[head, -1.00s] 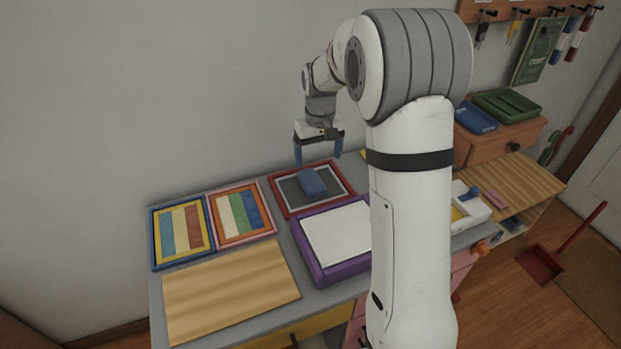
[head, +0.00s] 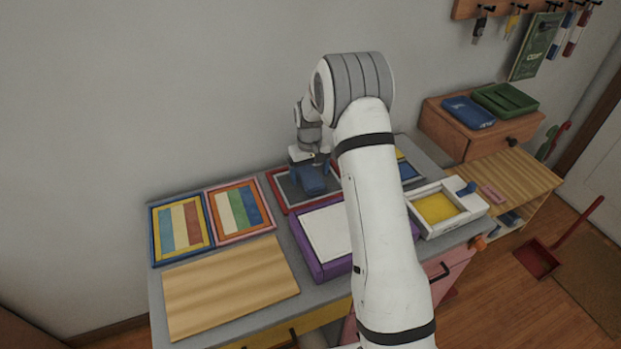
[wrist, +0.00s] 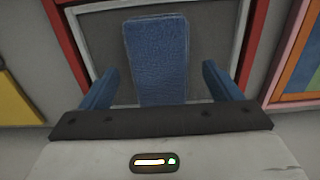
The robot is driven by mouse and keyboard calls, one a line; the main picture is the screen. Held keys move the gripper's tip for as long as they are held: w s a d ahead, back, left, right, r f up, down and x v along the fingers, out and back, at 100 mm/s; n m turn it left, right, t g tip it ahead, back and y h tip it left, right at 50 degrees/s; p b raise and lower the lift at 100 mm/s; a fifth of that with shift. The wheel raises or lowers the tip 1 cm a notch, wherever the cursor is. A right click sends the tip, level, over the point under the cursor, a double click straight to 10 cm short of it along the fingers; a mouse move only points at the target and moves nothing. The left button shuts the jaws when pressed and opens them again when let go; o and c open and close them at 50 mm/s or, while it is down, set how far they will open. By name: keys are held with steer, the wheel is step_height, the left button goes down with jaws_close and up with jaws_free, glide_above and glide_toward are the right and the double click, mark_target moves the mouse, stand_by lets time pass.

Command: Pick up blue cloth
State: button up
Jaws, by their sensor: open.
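The blue cloth (wrist: 157,60) is a folded, textured block lying on the grey panel of a red-framed tray (wrist: 262,45). In the head view the cloth (head: 309,180) is partly hidden by my gripper. My gripper (wrist: 160,88) is open, with one blue finger on each side of the cloth's near part and a gap showing on both sides. In the head view my gripper (head: 312,178) is low over the red-framed tray (head: 277,190). I cannot tell how far down the fingertips reach.
A purple-framed tray with a white sheet (head: 324,232) lies in front. Two striped framed panels (head: 181,228) (head: 238,210) and a wooden board (head: 230,285) are to the left. A white tray with a yellow inside (head: 437,208) is to the right. The wall stands close behind.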

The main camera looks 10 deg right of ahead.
steer(key=shift+f, duration=0.55)
steer(key=c, duration=1.2)
steer(key=shift+o, duration=0.2)
steer(key=shift+r, duration=0.1)
